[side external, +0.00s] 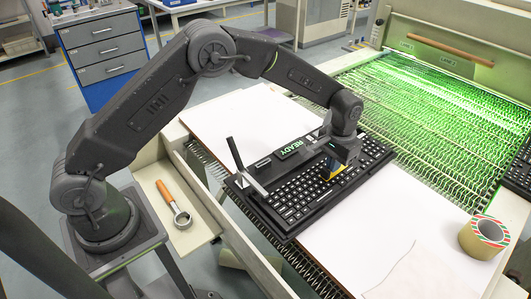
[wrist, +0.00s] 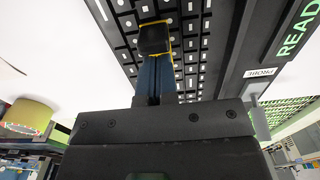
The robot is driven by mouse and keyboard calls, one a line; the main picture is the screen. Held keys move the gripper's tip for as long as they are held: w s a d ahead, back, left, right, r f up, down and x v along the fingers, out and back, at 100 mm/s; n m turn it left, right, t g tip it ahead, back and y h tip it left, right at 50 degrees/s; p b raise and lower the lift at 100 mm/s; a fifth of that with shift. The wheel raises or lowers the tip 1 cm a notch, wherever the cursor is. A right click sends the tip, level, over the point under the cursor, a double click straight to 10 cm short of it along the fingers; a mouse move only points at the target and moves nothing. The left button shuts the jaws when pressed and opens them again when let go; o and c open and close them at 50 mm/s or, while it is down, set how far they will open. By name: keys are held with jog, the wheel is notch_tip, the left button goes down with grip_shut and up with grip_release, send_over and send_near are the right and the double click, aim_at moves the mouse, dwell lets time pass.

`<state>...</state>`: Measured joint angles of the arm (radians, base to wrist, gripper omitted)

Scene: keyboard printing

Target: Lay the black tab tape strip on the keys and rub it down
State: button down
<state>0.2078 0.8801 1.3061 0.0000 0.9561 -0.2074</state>
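My gripper (side external: 331,163) is low over the right part of the black keyboard (side external: 290,192). Its blue fingers are close together on a small black piece with yellow edges (wrist: 155,39), seen in the wrist view against the keys. In the side view the yellow part (side external: 337,172) shows just under the fingers, at or very near the key tops; contact cannot be told. I cannot tell whether this piece is the black tab tape strip or a rubbing tool. No separate black strip can be made out on the dark keys.
A lit READY display (side external: 299,146) is at the keyboard's back edge. A tape roll (side external: 484,236) sits at the right on the white board (side external: 420,215). An orange-handled tool (side external: 174,204) lies on the side shelf.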

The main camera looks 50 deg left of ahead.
jog(key=shift+f, duration=0.9)
dwell(0.8)
jog(key=shift+r, duration=0.1)
jog(key=shift+r, duration=0.6)
jog(key=shift+w, duration=1.25)
jog(key=shift+f, duration=0.7)
jog(key=shift+r, duration=3.65)
